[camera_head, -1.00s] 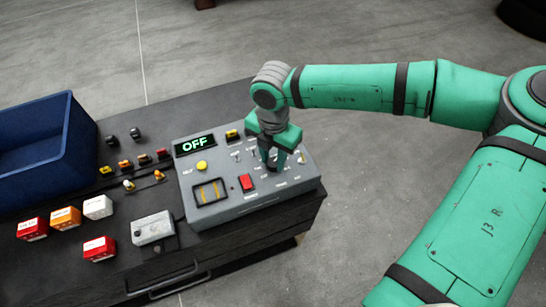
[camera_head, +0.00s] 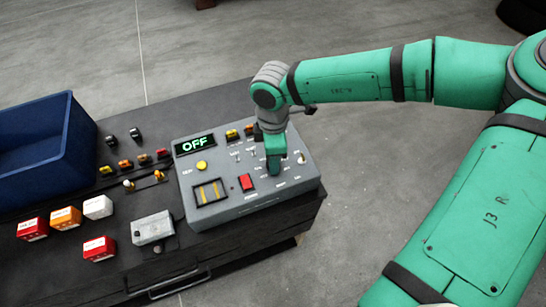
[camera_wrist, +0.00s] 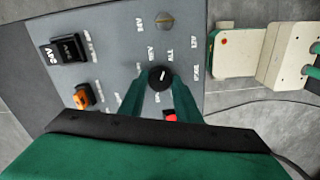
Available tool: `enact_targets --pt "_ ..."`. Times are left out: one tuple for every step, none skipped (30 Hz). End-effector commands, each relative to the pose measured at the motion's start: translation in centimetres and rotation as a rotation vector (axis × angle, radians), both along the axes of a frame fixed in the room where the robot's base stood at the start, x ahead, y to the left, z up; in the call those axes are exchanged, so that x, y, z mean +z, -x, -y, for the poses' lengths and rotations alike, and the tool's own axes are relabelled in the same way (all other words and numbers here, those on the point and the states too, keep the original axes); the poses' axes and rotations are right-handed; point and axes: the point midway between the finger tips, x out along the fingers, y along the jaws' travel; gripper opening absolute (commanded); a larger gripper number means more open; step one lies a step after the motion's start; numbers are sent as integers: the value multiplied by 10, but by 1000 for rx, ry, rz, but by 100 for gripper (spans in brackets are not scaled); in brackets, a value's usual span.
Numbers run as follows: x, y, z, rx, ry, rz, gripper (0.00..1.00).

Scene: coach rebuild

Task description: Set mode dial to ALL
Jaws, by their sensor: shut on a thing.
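The grey control box (camera_head: 225,206) sits on the dark bench, with a lit display (camera_head: 195,144) reading OFF. The black round mode dial (camera_wrist: 159,77) is between my fingertips in the wrist view; my gripper hides it in the head view. My gripper (camera_wrist: 160,85) is shut on the dial, one green finger on each side, and points down at the panel. It also shows in the head view (camera_head: 273,168). Small white labels surround the dial, too blurred and tilted to read surely. I cannot tell which label its mark points to.
A blue bin (camera_head: 45,150), small coloured blocks (camera_head: 65,218) and a grey box (camera_head: 153,228) are to the left. Floor right of the bench is clear.

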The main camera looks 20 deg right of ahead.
Motion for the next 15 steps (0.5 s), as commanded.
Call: enact_targets --pt "0 -1 -1 -28 -1 1 8" --pt "0 -1 -1 -45 -1 1 8" --pt "0 0 -1 -68 -2 1 8" --pt "0 0 -1 -83 -2 1 8" --pt "0 0 -1 -97 -2 1 8" --pt "0 0 -1 -114 -2 1 8" --pt "0 0 -1 -126 -2 1 8" --pt "0 0 -1 -136 -2 0 8" --pt "0 0 -1 -149 -2 0 8" --pt "0 0 -1 -156 -2 0 8" --pt "0 0 -1 -163 -2 0 8" --pt "0 0 -1 -171 -2 0 8" --pt "0 0 -1 -176 -2 0 8" --pt "0 0 -1 -180 -2 0 8" --pt "0 0 -1 -184 -2 0 8"
